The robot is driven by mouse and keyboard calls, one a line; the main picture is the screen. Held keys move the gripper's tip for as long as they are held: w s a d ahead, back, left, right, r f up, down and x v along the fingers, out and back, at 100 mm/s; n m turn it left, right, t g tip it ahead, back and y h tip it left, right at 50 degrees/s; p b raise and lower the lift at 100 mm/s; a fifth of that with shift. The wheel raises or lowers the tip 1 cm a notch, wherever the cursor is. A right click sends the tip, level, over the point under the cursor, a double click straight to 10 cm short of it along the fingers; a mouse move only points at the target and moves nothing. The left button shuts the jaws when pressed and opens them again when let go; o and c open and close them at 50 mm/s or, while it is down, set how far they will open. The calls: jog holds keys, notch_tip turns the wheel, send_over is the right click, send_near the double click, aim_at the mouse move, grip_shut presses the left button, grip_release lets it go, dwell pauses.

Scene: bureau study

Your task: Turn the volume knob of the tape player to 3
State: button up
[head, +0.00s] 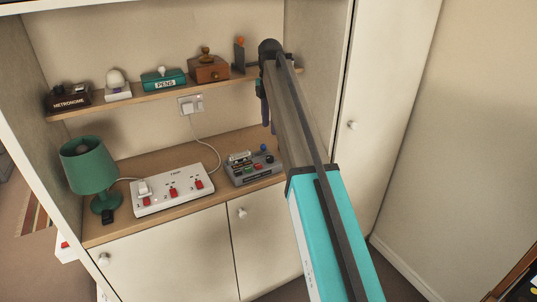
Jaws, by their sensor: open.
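The tape player (254,178) is a grey box with coloured buttons on its top, on the wooden counter of the cabinet. A small blue knob (263,148) stands up at its back right, with a dark round part close by. I cannot tell which is the volume knob, and no scale or number is readable at this size. My gripper (270,127) is open and empty, seen edge-on at the far end of my arm. In the picture its fingers point down, just above the right part of the tape player, apart from it.
A white power strip (150,205) with red switches and a green lamp (90,170) stand to the left. The shelf (130,104) above holds a metronome, a pens box, a wooden box and other items. A white cable runs up to the wall socket (190,104).

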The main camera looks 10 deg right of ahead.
aim_at(270, 157)
jog(key=shift+f+p, duration=1.4)
jog(key=shift+f, duration=5.3)
jog(key=c, duration=1)
